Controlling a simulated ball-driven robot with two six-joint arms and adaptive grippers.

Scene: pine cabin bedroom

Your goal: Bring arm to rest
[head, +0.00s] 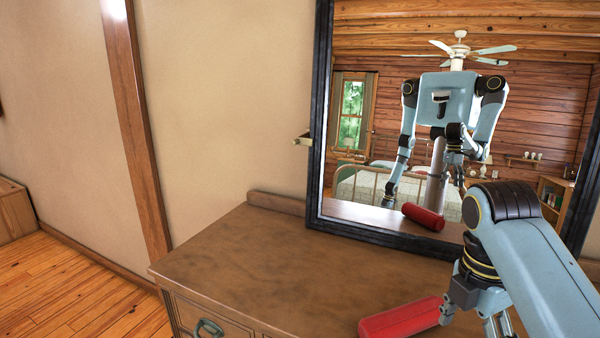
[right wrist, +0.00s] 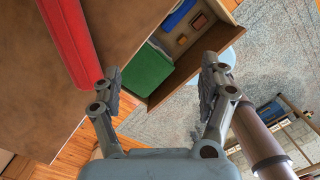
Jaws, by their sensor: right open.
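My right arm (head: 525,250) comes in from the right in the head view and bends down past the dresser's front right. My right gripper (right wrist: 160,68) is open with nothing between its fingers in the right wrist view. In the head view its fingers are partly cut off at the bottom edge. A red elongated block (head: 398,319) lies on the dresser top just left of the gripper, and it also shows in the wrist view (right wrist: 70,38), outside the left finger. I cannot tell if they touch. My left arm shows only as a mirror reflection.
The wooden dresser (head: 260,250) has a black-framed mirror (head: 318,120) at its back. In the wrist view an open drawer (right wrist: 183,77) holds green and blue things below the gripper. The dresser top's left half is clear.

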